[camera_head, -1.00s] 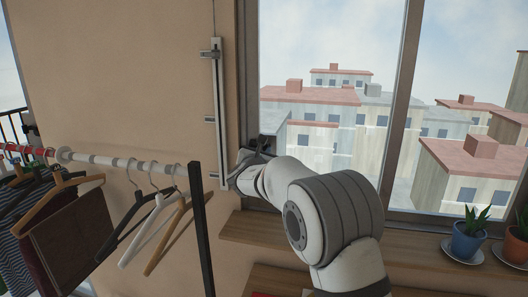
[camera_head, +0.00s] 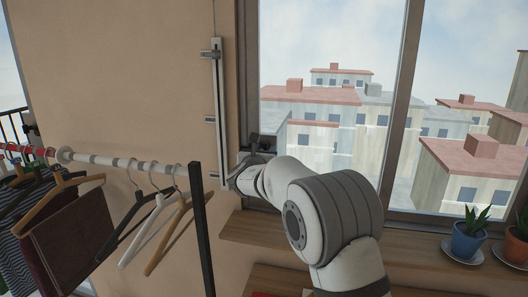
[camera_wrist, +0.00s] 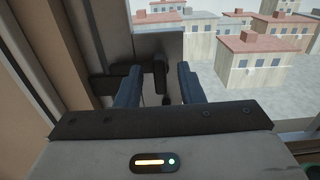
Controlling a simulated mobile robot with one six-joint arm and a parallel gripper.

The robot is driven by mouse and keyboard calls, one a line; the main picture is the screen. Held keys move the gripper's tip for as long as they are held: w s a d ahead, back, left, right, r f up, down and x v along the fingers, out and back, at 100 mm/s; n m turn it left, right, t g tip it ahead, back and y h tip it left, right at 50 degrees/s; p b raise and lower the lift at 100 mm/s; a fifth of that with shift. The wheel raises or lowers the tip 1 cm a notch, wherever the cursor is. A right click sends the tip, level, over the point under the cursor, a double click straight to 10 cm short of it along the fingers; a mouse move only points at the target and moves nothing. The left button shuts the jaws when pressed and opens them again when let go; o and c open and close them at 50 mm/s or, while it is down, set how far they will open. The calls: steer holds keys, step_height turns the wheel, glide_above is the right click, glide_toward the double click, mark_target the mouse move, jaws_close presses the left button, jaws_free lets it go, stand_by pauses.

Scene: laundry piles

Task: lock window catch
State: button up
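The window catch shows in the wrist view as a dark upright lever (camera_wrist: 160,74) with a dark horizontal piece to its left, on the window frame (camera_wrist: 82,50). My gripper (camera_wrist: 158,80) has its two blue-grey fingers apart, one on each side of the lever. Whether either finger touches the lever cannot be told. In the head view my gripper is at the lower left corner of the window, mostly hidden by my wrist. A small dark part of the catch (camera_head: 254,138) shows just above it.
A clothes rail (camera_head: 120,162) with several hangers and garments stands at left, its dark post (camera_head: 202,230) close to my wrist. A vertical metal rail (camera_head: 220,110) is on the wall. Potted plants (camera_head: 467,238) stand on the wooden sill (camera_head: 400,240) at right.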

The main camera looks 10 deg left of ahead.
steer(key=s+b, duration=0.2)
steer(key=s, duration=0.5)
steer(key=shift+s+a+b, duration=0.35)
steer(key=shift+s+a, duration=0.05)
steer(key=shift+a, duration=0.05)
